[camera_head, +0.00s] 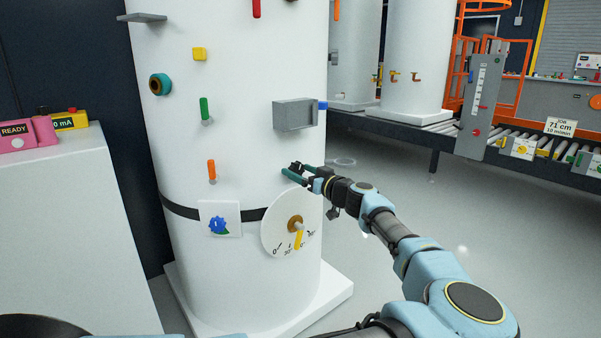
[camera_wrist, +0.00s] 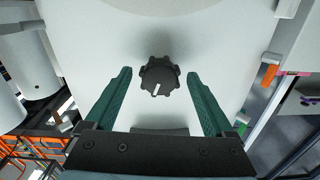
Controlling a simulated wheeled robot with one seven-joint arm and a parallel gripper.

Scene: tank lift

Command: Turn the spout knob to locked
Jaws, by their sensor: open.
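A black lobed knob (camera_wrist: 160,70) with a short white mark stands out from the white tank wall in the wrist view. Its mark points toward the bottom of that view, slightly left. I see no lettering around it, so its setting cannot be read. My gripper (camera_wrist: 159,76) is open, with one teal finger on each side of the knob and a clear gap to both. It touches neither side. In the head view my gripper (camera_head: 295,171) is at the right side of the tank (camera_head: 235,150), and the knob is largely hidden there.
A grey box (camera_head: 293,115) with a blue end sits just above my gripper. A round dial (camera_head: 273,240) with a yellow pointer is below it. A blue knob (camera_head: 217,226) on a white plate and an orange lever (camera_head: 211,170) are to the left.

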